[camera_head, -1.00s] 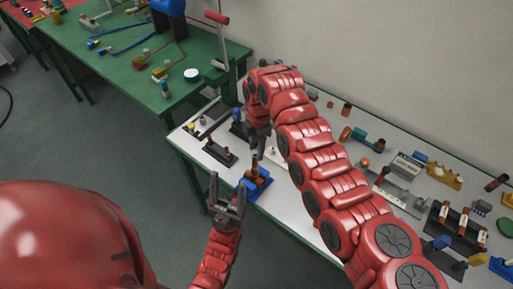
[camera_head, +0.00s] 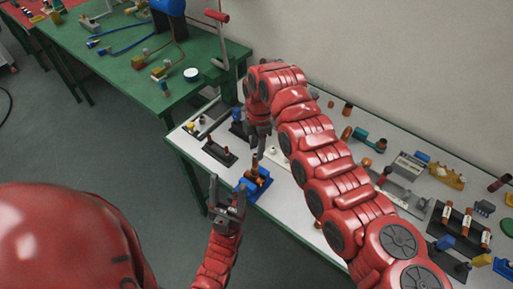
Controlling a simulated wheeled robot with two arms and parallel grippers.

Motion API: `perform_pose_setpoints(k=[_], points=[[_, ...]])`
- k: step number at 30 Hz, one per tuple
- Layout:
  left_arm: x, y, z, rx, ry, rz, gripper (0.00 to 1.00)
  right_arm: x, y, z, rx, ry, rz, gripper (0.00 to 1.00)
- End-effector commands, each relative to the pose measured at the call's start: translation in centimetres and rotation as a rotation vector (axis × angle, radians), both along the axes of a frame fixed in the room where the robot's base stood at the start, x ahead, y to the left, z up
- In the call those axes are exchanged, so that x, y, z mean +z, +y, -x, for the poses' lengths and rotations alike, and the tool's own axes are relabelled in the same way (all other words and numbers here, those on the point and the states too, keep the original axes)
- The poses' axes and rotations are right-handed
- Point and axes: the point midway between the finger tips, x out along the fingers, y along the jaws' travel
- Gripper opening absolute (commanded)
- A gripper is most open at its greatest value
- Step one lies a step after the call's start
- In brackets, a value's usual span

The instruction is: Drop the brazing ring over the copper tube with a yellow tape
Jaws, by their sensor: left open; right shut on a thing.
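A copper tube (camera_head: 254,168) stands upright in a blue holder (camera_head: 263,184) near the front edge of the white table. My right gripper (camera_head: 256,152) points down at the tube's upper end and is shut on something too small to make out. The brazing ring cannot be picked out at this size, and no yellow tape can be made out on the tube. My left gripper (camera_head: 228,196) is open and empty, pointing up, just left of the blue holder and in front of the table edge.
The white table (camera_head: 283,202) carries a dark stand with a short copper post (camera_head: 219,153) to the left. Several fittings and a dark rack of tubes (camera_head: 458,228) lie to the right. A green bench (camera_head: 120,74) with blue hoses is at the back left.

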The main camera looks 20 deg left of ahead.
Motion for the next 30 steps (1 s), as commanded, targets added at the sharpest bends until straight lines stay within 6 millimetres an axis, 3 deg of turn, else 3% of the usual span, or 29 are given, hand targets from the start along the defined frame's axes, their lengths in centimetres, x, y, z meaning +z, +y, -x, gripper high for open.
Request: perform_pose_setpoints(k=[17, 30], points=[[-0.3, 0.0, 0.0, 0.0, 0.0, 0.0, 0.61, 0.0, 0.0, 0.0, 0.0, 0.0, 0.0, 0.21], [-1.2, 0.0, 0.0, 0.0, 0.0, 0.0, 0.61, -1.3, 0.0, 0.1, -0.001, 0.0, 0.001, 0.21]])
